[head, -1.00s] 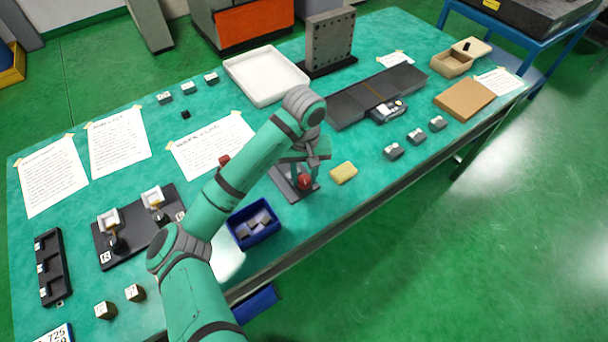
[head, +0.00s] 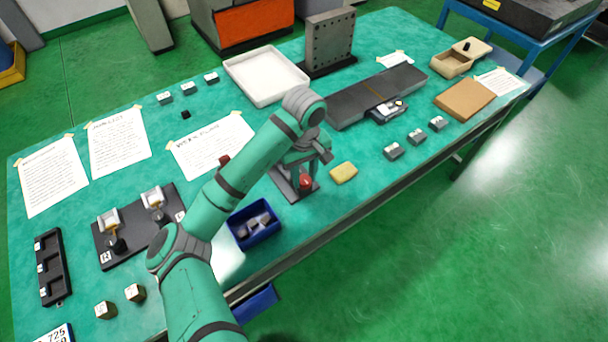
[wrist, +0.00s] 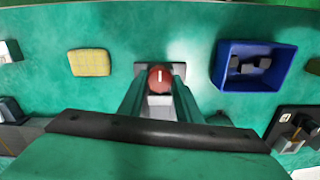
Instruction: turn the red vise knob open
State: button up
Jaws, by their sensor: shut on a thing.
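The red vise knob (head: 306,182) sits on the front of a small grey vise on the green table, partly under my arm in the head view. In the wrist view the red knob (wrist: 160,78), with a white mark on its face, lies between my fingertips. My gripper (wrist: 159,84) is shut on the knob, with one finger on each side. The vise base (head: 283,184) shows as a dark plate beside my arm. Most of the vise body is hidden by my gripper and arm.
A blue bin (head: 254,222) holding several grey blocks stands left of the vise. A yellow sponge (head: 344,172) lies to its right. A black fixture board (head: 138,226) is farther left. A white tray (head: 266,75) is behind.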

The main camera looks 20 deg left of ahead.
aim_at(304, 179)
jog(key=shift+c, duration=0.2)
jog(key=o, duration=1.1)
jog(key=shift+r, duration=0.1)
notch_tip(304, 179, up, 11)
jog(key=shift+f, duration=0.15)
